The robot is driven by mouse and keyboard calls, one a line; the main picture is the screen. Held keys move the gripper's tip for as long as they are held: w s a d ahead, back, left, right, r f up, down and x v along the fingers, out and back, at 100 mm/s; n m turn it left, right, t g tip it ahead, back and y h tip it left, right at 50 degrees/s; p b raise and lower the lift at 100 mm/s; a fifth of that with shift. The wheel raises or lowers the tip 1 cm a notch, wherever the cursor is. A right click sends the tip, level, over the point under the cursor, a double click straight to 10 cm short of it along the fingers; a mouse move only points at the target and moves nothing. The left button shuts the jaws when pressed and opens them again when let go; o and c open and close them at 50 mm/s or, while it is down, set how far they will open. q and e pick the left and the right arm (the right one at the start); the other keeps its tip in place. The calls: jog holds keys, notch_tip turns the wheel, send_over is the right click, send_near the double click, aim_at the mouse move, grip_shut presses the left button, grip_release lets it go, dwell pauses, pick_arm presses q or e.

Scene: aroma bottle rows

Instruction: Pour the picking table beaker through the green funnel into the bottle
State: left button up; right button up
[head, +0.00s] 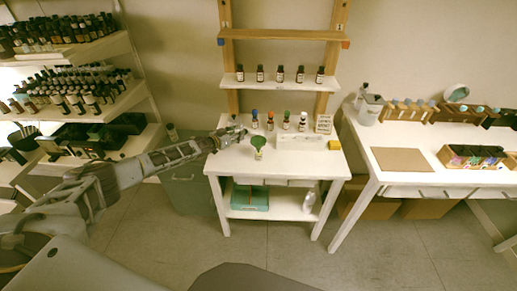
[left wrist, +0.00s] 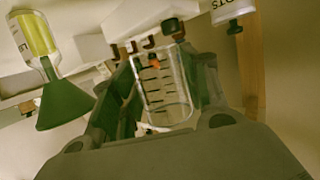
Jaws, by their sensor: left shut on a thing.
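My left gripper (head: 236,133) reaches in over the left part of the white table's top. In the left wrist view it is shut around a clear glass beaker (left wrist: 163,95) with dark graduation marks. I cannot tell how much liquid is in the beaker. The green funnel (head: 258,141) sits in the mouth of a small bottle (head: 259,154) near the table's front, to the right of my gripper. My right gripper is not in view.
Several capped bottles (head: 286,119) stand along the back of the white table (head: 235,161), beside a small sign (head: 323,124). A white rack (head: 300,142) and yellow block (head: 334,145) are to the right. Bottle shelves (head: 280,85) rise behind. The table's front right is clear.

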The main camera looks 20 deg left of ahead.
pick_arm(q)
jog(key=a+r, duration=0.2)
jog(key=w+a+r+p, duration=0.1)
jog(key=r, duration=0.1)
jog(key=shift+a+p, duration=0.3)
jog(key=shift+a, duration=0.05)
dwell(0.3)
jog(key=shift+d, duration=0.1)
dwell(0.5)
